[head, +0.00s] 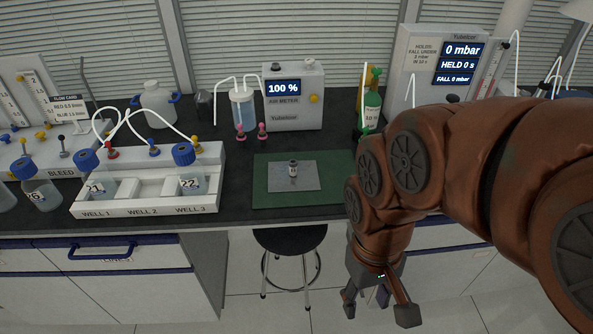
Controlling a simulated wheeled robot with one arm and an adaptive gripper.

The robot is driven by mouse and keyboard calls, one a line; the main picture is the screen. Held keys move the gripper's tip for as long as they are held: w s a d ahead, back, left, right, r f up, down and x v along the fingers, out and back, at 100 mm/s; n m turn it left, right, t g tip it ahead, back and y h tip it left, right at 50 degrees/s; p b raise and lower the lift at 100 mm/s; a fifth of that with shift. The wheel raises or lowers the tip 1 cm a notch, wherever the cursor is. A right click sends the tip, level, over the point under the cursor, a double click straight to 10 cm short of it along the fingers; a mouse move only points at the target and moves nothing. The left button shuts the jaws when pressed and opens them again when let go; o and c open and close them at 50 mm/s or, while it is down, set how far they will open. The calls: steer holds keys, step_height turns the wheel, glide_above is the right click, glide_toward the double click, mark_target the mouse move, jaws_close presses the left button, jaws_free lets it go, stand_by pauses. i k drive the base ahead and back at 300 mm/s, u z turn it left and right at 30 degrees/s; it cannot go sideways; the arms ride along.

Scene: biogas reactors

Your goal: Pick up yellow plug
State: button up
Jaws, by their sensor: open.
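A small yellow piece (195,139) sits at the end of a white tube at the back of the white well rack, near WELL 3. Red (112,144) and blue (154,142) pieces stand in the same row to its left. A round yellow knob (314,98) shows on the front of the air meter. I cannot tell for certain which yellow piece is the plug. My gripper (378,312) hangs low in front of the bench, fingers down, open and empty. It is far to the right of and below the rack.
The white well rack (145,209) holds bottles with blue caps. A green mat (322,203) bears a grey plate with a small vial (293,169). The air meter (293,117) stands behind it. A stool (290,239) stands below the bench edge, left of my gripper.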

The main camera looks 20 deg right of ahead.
mark_target(194, 138)
steer(key=u, duration=0.25)
steer(key=i, duration=0.9)
steer(key=u, duration=1.85)
